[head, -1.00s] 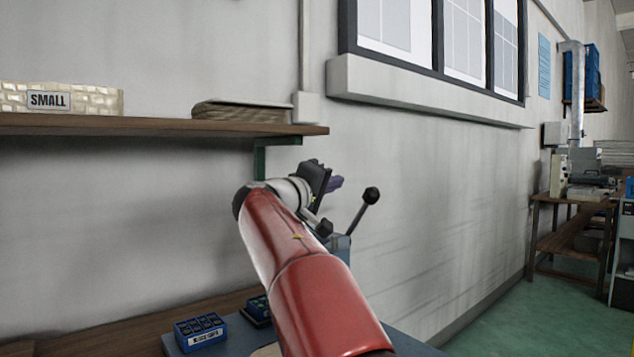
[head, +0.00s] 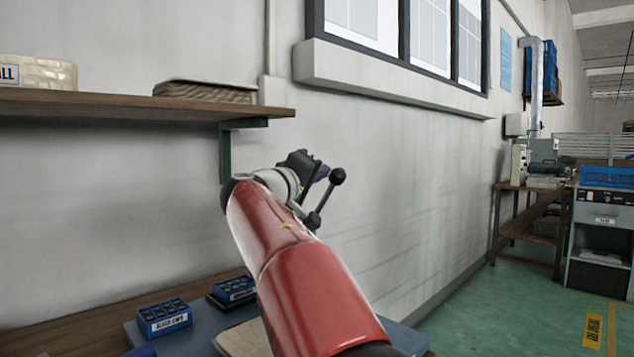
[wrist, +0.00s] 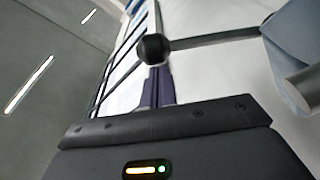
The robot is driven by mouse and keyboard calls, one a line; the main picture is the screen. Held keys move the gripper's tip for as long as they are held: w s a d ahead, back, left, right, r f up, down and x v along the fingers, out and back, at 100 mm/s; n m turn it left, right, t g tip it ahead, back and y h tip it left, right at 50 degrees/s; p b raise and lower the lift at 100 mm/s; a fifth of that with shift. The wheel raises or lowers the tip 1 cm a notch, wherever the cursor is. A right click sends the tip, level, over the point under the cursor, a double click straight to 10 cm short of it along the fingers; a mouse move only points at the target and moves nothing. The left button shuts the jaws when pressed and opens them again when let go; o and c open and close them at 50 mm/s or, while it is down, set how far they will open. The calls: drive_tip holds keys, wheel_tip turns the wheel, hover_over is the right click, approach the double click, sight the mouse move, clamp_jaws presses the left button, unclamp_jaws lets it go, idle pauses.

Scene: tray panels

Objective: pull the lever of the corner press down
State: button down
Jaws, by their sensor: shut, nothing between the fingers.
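The corner press is mostly hidden behind my red arm in the head view. Its lever (head: 327,196) slants up to the right and ends in a black ball knob (head: 337,176). My gripper (head: 324,172) is at knob height, just left of the knob in the picture, with its purple fingers together and empty. In the wrist view, the knob (wrist: 153,48) appears just beyond the fingertips (wrist: 157,70), and the lever rod (wrist: 213,39) runs right to the blue-grey press part (wrist: 296,40). I cannot tell whether the fingers touch the knob.
A wooden shelf (head: 150,107) with a bracket is on the wall at left. Blue bins (head: 165,318) sit on the bench below. The wall (head: 400,170) is close behind the press. A work table (head: 530,188) and a cabinet (head: 602,225) stand at right; green floor between is clear.

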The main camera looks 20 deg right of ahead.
drive_tip(key=shift+s+d+f+m+h+b, duration=0.15)
drive_tip(key=shift+s+f+m+b, duration=0.1)
drive_tip(key=shift+m+b, duration=0.35)
drive_tip(key=shift+s+d+f+m+h+b, duration=0.15)
drive_tip(key=shift+s+m+b, duration=0.2)
drive_tip(key=shift+b, duration=0.3)
drive_tip(key=shift+w+a+r, duration=0.15)
drive_tip(key=shift+r, duration=0.05)
